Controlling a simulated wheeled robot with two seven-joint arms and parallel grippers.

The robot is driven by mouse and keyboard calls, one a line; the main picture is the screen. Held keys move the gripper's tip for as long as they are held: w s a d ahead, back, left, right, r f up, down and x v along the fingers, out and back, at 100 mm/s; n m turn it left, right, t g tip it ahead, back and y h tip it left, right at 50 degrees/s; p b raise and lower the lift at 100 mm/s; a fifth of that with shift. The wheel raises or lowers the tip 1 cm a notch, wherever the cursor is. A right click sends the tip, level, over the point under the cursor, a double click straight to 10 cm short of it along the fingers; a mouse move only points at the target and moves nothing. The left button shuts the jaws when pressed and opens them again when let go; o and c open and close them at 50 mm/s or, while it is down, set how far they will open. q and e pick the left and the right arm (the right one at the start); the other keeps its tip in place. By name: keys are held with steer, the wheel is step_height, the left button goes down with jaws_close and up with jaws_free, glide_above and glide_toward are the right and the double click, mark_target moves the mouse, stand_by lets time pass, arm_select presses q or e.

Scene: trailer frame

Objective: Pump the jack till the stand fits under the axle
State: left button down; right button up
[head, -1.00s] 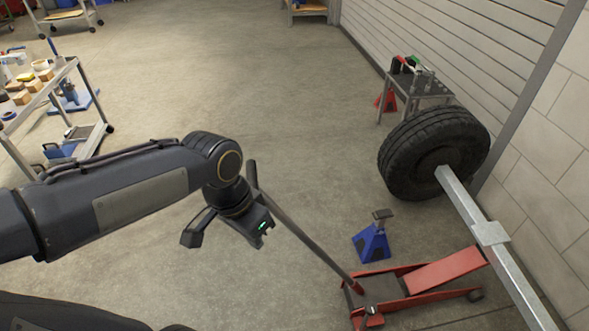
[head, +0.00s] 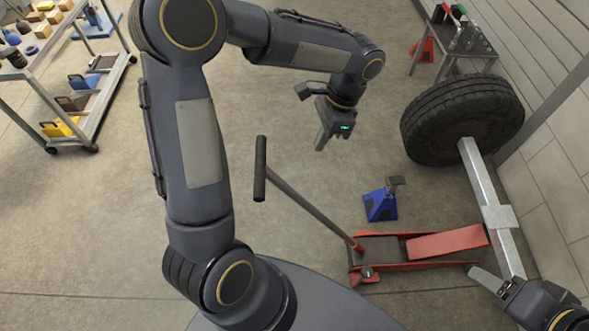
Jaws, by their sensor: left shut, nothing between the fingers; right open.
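The red floor jack (head: 385,278) lies on the floor with its lift arm (head: 447,242) pointing right to the axle; I cannot tell whether it touches. Its handle (head: 312,210) slants up left to a black grip (head: 260,168). The blue stand (head: 380,205) stands upright on the floor behind the jack, left of the axle and not under it. The grey axle (head: 484,190) runs from the wheel towards the lower right. My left gripper (head: 320,146) is shut and empty, right of the grip and apart from it. My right gripper (head: 490,283) is open beside the axle's near end, partly hidden.
A black-tyred wheel (head: 430,130) is at the axle's far end. A small tool table (head: 452,42) and a red stand (head: 421,62) are behind it. A shelf cart (head: 92,103) stands at the left. The wall (head: 566,150) is close on the right. Floor between is clear.

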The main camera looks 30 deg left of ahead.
arm_select(q)
steer(key=shift+s+a+r+x, duration=0.15)
steer(key=shift+s+a+x, duration=0.2)
steer(key=shift+x, duration=1.8)
steer(key=shift+s+a+r+x, duration=0.15)
steer(key=shift+s+a+x, duration=0.15)
steer(key=shift+x, duration=1.85)
steer(key=shift+s+a+r+x, duration=0.15)
steer(key=shift+s+a+x, duration=0.2)
steer(key=shift+x, duration=1.8)
